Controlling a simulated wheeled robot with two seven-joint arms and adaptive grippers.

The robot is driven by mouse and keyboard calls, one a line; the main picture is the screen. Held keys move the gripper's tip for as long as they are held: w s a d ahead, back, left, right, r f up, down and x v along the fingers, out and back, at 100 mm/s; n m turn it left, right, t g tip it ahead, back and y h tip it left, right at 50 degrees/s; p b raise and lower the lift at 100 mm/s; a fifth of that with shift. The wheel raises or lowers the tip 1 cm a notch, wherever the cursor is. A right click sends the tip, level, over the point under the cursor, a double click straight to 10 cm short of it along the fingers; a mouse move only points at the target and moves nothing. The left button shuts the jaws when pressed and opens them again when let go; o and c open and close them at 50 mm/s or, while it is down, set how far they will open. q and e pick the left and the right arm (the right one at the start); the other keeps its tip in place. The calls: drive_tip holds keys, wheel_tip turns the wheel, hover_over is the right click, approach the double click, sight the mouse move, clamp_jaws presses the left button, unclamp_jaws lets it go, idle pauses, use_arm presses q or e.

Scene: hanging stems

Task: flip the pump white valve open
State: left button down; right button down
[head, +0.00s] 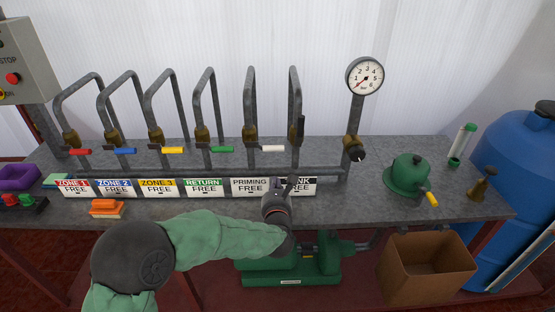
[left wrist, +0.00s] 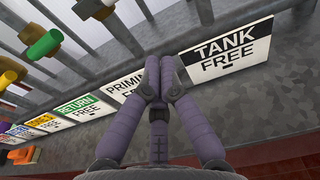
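The white valve handle (head: 272,148) sticks out sideways to the right from the brass valve (head: 250,138) on the priming stem, above the PRIMING FREE label (head: 250,187). My right gripper is out of view.
Red, blue, yellow and green handles (head: 222,149) are on stems to the left. A black handle (head: 300,128) hangs on the tank stem at right. A gauge (head: 365,77), green pump-like part (head: 409,174) and brass bell (head: 482,184) stand farther right. An orange block (head: 106,207) lies at front left.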

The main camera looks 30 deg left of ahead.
sight(266, 147)
use_arm(q)
drive_tip(key=b+x, duration=0.2)
drive_tip(key=x, duration=0.8)
drive_tip(key=shift+s+d+r, duration=0.1)
drive_tip(key=shift+s+r, duration=0.05)
drive_tip(key=shift+r, duration=0.8)
drive_tip(key=shift+s+d+r, duration=0.1)
drive_tip(key=shift+s+r, duration=0.05)
drive_tip(key=shift+r, duration=0.85)
drive_tip(key=shift+w, duration=0.1)
